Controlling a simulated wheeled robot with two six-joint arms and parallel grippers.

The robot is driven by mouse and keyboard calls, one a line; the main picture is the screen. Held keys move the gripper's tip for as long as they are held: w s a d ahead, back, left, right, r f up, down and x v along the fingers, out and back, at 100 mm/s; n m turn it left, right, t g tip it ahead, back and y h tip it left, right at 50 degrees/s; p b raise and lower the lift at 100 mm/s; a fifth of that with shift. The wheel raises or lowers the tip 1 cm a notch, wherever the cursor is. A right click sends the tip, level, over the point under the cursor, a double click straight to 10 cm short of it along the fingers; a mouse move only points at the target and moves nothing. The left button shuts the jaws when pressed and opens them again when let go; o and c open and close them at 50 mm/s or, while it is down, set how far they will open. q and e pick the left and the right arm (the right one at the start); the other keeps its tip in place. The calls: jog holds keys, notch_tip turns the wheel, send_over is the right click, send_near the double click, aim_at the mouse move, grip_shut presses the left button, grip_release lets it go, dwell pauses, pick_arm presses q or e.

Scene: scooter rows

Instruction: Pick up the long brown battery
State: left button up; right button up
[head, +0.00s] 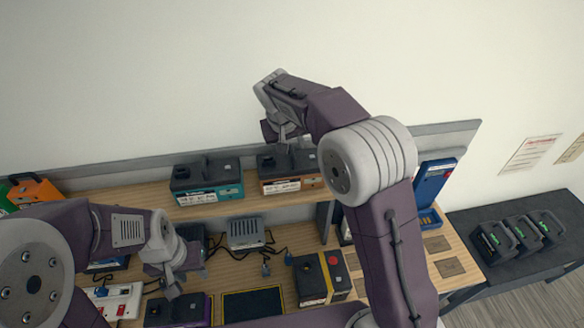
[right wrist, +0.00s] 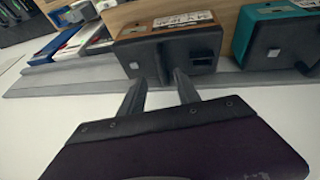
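A dark battery with a brown band and a white label (head: 290,171) sits on the raised wooden shelf. It also shows close up in the right wrist view (right wrist: 168,48), with a dark side facing the camera. My right gripper (head: 283,134) is above and behind it, partly hidden by its own wrist in the head view. In the right wrist view its two fingers (right wrist: 158,85) are apart with nothing between them, pointing at the battery's dark side; whether they touch it I cannot tell. My left gripper (head: 172,284) hangs low over the bench at left; its fingers are too small to read.
A teal-banded battery (head: 207,181) stands left of the brown one on the shelf. A grey box with cables (head: 245,233), a yellow-sided unit with a red knob (head: 320,277) and a blue unit (head: 434,180) are nearby. Several black packs (head: 520,235) stand on the dark table at right.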

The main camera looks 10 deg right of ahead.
aim_at(292, 152)
jog(key=shift+w+f, duration=0.1)
jog(key=p+x, duration=0.2)
jog(key=p, duration=0.1)
jog(key=shift+w+a+f, duration=0.1)
jog(key=shift+f, duration=0.05)
jog(key=shift+x, duration=1.05)
jog(key=shift+w+f, duration=0.1)
jog(key=shift+f, duration=0.15)
grip_shut()
jog(key=shift+r, duration=0.1)
jog(key=shift+w+r, duration=0.15)
